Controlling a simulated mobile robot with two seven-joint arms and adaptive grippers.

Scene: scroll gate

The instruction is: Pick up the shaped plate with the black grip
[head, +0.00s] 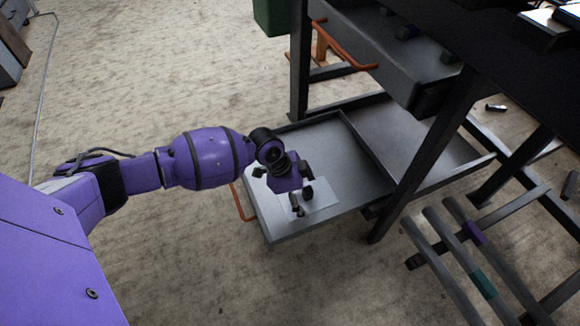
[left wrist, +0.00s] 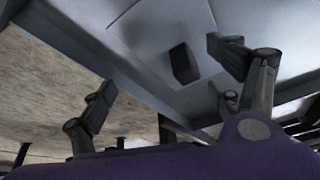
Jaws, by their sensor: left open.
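The shaped plate (head: 322,193) is a pale flat piece lying in the open grey drawer tray (head: 283,227), partly hidden by my left gripper in the head view. In the left wrist view the plate (left wrist: 150,25) shows near the top, with a dark block, the black grip (left wrist: 184,64), standing up on it. My left gripper (head: 301,203) is over the plate. Its fingers are spread in the left wrist view (left wrist: 160,67), and the black grip appears between them, nearer the right finger. I cannot tell how far above the grip the fingertips are. My right gripper is not in view.
The tray slides out under a dark bench frame with a leg (head: 416,165) to the right. A raised drawer with an orange handle (head: 344,45) hangs above. A rack of grey bars (head: 462,255) stands at lower right.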

